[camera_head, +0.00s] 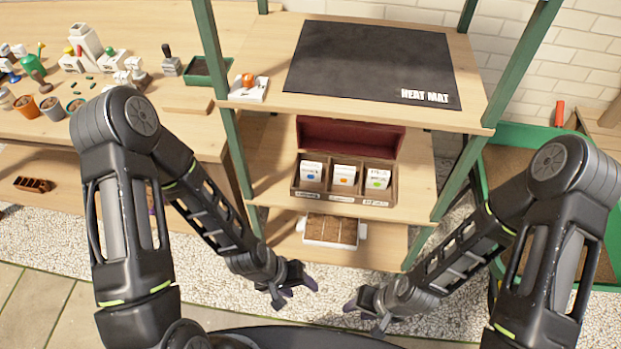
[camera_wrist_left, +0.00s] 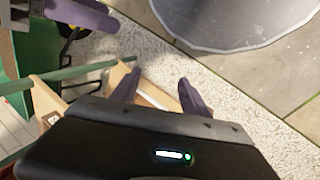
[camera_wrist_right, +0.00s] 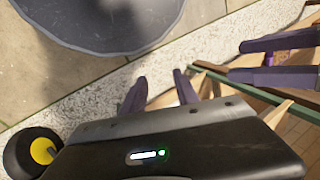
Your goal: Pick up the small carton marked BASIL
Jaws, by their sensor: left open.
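Three small white cartons stand in separate compartments of a lidded wooden box (camera_head: 343,195) on the shelf rack's middle shelf. My left gripper (camera_head: 294,291) is open and empty, low in front of the rack. My right gripper (camera_head: 366,314) is open and empty to its right. Both are apart from the box. Neither wrist view shows the cartons.
A dark heat mat (camera_head: 370,62) and a white tray with an orange item (camera_head: 249,88) lie on the top shelf. A seedling tray (camera_head: 330,230) sits on the lower shelf. Green posts (camera_head: 229,150) flank the rack. A cluttered bench (camera_head: 150,25) stands left, a green-rimmed bin right.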

